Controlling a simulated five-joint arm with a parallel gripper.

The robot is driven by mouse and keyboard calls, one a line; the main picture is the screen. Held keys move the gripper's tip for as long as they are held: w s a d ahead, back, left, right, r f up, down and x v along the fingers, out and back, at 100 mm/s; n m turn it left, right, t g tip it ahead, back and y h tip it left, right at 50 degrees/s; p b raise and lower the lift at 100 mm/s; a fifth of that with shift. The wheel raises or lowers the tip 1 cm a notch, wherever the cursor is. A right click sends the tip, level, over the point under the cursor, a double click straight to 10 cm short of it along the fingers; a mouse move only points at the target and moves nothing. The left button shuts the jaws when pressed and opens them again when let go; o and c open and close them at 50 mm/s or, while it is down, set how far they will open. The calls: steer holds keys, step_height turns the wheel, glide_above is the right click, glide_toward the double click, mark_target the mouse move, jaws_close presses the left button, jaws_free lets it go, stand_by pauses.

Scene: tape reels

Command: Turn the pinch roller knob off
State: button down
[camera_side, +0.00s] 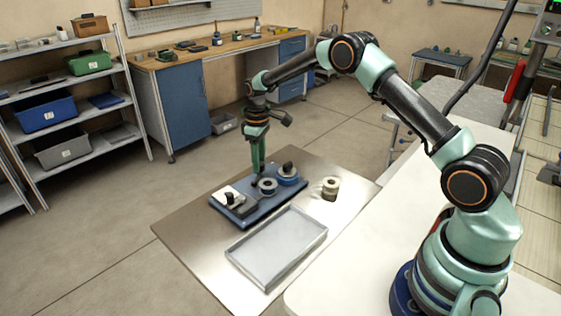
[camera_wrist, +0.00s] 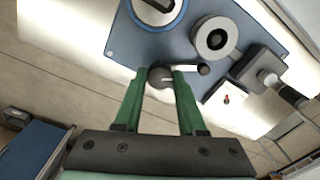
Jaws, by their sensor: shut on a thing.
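The blue deck board (camera_side: 240,219) lies on the steel table and carries reels and small parts. In the wrist view, a dark round knob (camera_wrist: 160,81) with a pale mark sits near the edge of the board (camera_wrist: 262,27). I take it to be the pinch roller knob. My gripper (camera_wrist: 160,70) has its two green fingers shut on the knob, one on each side. In the side view, my gripper (camera_side: 257,180) points down at the board's far edge, and the knob is too small to make out.
A grey reel (camera_wrist: 215,40) and a blue-rimmed reel (camera_wrist: 157,12) stand close to the knob. A dark block (camera_wrist: 262,66) sits by a white plate with a red spot (camera_wrist: 228,97).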

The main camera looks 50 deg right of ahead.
steer(key=m, duration=0.4)
steer(key=shift+r+m, duration=0.1)
steer(key=shift+m, duration=1.7)
steer(key=shift+c, duration=2.4)
jaws_free()
step_height(320, 180, up, 12)
steer(key=shift+r, duration=0.1)
